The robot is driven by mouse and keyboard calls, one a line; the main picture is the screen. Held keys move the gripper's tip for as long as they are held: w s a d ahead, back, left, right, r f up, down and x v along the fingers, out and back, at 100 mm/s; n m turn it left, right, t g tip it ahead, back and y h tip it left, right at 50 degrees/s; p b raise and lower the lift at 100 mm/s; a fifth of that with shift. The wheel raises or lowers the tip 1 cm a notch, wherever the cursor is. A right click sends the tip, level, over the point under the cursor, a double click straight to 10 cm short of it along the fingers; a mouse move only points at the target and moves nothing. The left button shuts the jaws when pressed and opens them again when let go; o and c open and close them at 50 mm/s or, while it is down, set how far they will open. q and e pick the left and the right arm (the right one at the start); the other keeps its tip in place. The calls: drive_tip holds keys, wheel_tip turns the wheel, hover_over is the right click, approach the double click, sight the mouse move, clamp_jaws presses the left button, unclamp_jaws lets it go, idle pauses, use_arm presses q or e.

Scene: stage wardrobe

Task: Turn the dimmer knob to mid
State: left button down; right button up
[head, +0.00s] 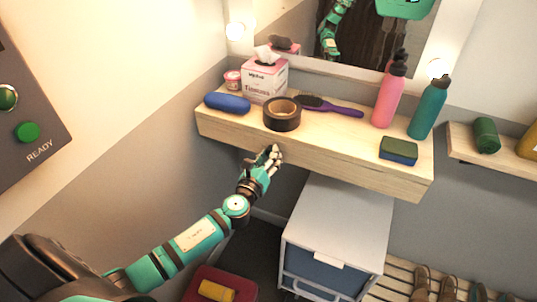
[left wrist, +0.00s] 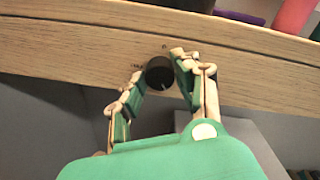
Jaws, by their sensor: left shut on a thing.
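The dimmer knob (left wrist: 159,73) is a round black knob on the front face of the wooden shelf (head: 330,158). In the left wrist view, small dark markings sit on the wood around it, too small to read surely. My left gripper (left wrist: 158,74) has one finger on each side of the knob and is shut on it. In the head view, my left gripper (head: 271,156) is at the shelf's front edge and hides the knob. The knob's pointer position is hard to make out. My right gripper is not in view.
On the shelf stand a tissue box (head: 265,79), a blue case (head: 227,103), black tape (head: 282,114), a purple brush (head: 332,107), a pink bottle (head: 388,95), a teal bottle (head: 428,108) and a sponge (head: 398,151). A white drawer unit (head: 338,225) stands below.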

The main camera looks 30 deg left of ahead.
use_arm(q)
drive_tip(key=shift+f+m+p, duration=0.1)
drive_tip(key=shift+m+p, duration=0.8)
drive_tip(key=shift+m, duration=2.6)
drive_tip(key=c, duration=1)
unclamp_jaws()
drive_tip(key=shift+o, duration=0.2)
drive_tip(key=s+d, duration=0.1)
drive_tip(key=s, duration=1.1)
drive_tip(key=shift+d, duration=0.2)
